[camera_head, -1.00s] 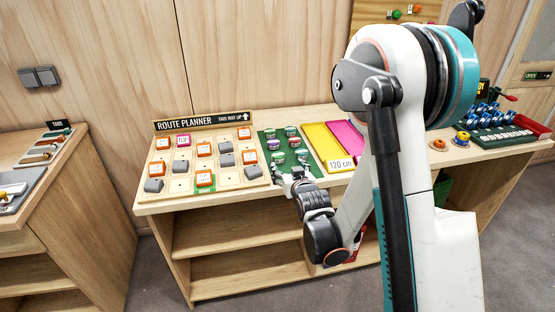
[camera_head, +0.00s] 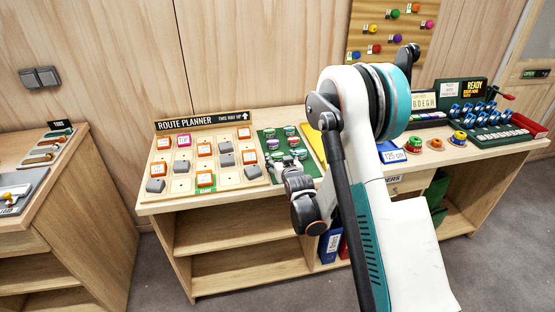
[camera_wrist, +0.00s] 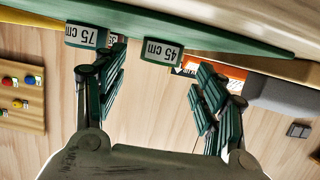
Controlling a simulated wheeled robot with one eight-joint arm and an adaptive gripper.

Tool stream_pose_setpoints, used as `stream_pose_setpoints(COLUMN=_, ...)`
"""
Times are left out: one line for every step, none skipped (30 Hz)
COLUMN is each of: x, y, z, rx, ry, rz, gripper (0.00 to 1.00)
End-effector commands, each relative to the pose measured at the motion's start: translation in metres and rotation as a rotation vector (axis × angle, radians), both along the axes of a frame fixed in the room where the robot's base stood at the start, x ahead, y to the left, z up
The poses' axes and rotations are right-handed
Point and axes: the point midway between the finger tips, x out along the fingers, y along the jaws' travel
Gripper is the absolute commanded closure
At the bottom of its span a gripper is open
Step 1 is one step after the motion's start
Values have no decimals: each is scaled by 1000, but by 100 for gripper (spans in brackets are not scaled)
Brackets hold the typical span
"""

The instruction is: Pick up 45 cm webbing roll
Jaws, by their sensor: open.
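The 45 cm webbing roll (camera_wrist: 162,53) shows its white label in the wrist view, at the edge of a green mat (camera_wrist: 205,36), which appears upside down there. My gripper (camera_wrist: 160,68) is open and empty, with one finger on each side of the 45 cm label in the picture. A 75 cm roll (camera_wrist: 86,36) is beside it, behind the left finger. In the head view my gripper (camera_head: 286,163) is low over the front of the green mat (camera_head: 263,150), where several small rolls stand. I cannot tell there which is 45 cm.
The route planner board (camera_head: 208,165) with orange and grey blocks is left of the mat. A yellow strip (camera_head: 314,139) is to its right, partly behind my arm. Coloured rolls and a blue 125 cm label (camera_head: 393,154) lie farther right. Shelves are below the counter.

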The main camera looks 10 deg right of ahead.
Motion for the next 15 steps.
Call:
stream_pose_setpoints(x=8, y=-1, z=-6, rx=0, ry=0, rz=0, gripper=36)
stream_pose_setpoints(x=12, y=-1, z=-7, rx=0, ry=0, rz=0, gripper=36)
stream_pose_setpoints(x=17, y=0, z=-8, rx=0, ry=0, rz=0, gripper=36)
stream_pose_setpoints(x=20, y=-1, z=-9, rx=0, ry=0, rz=0, gripper=36)
stream_pose_setpoints(x=23, y=-1, z=-9, rx=0, ry=0, rz=-1, gripper=36)
stream_pose_setpoints(x=26, y=-1, z=-10, rx=0, ry=0, rz=-1, gripper=36)
stream_pose_setpoints(x=27, y=-1, z=-10, rx=0, ry=0, rz=-1, gripper=36)
stream_pose_setpoints(x=28, y=-1, z=-10, rx=0, ry=0, rz=-1, gripper=36)
stream_pose_setpoints(x=29, y=0, z=-10, rx=0, ry=0, rz=-1, gripper=36)
stream_pose_setpoints(x=29, y=0, z=-10, rx=0, ry=0, rz=-1, gripper=36)
stream_pose_setpoints(x=29, y=0, z=-9, rx=0, ry=0, rz=-1, gripper=36)
stream_pose_setpoints(x=29, y=0, z=-9, rx=0, ry=0, rz=-1, gripper=36)
stream_pose_setpoints(x=29, y=0, z=-9, rx=0, ry=0, rz=-1, gripper=36)
stream_pose_setpoints(x=29, y=0, z=-9, rx=0, ry=0, rz=-1, gripper=36)
stream_pose_setpoints(x=29, y=0, z=-9, rx=0, ry=0, rz=-1, gripper=38)
